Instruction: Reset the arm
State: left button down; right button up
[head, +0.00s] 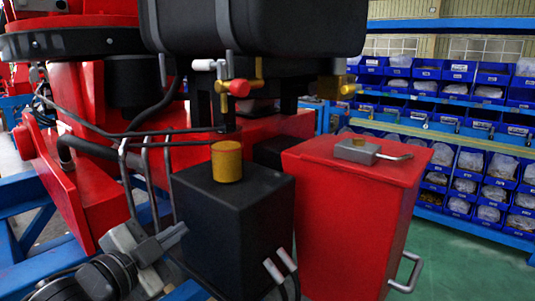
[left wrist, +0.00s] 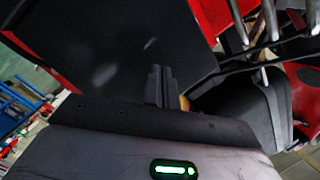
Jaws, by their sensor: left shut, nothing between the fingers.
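My left gripper (head: 178,238) is at the lower left of the head view. It points up and right toward the left face of a black box (head: 235,225) with a yellow cap (head: 227,161) on top. The gripper is shut and empty. I cannot tell whether it touches the box. In the left wrist view its shut fingers (left wrist: 160,86) stand in front of a large dark surface. My right gripper is in neither view.
A red box (head: 345,210) with metal handles stands right of the black box. A black tank (head: 255,25) and a red-knobbed valve (head: 238,88) are above. Hoses and thin pipes (head: 128,170) run close to my gripper. Shelves with blue bins (head: 470,130) stand behind green floor.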

pick_arm(q)
jog(key=s+d+f+n+g+y, duration=0.1)
jog(key=s+f+n+g+y, duration=0.1)
jog(key=s+f+n, duration=0.4)
jog(key=s+d+f+n+g+y, duration=0.1)
jog(key=s+f+n+g, duration=0.2)
jog(key=s+f, duration=1)
notch_tip(320, 180, down, 10)
jog(key=n, duration=0.3)
jog(key=shift+s+d+f+y, duration=0.2)
jog(key=shift+s+y, duration=0.15)
jog(key=shift+y, duration=0.05)
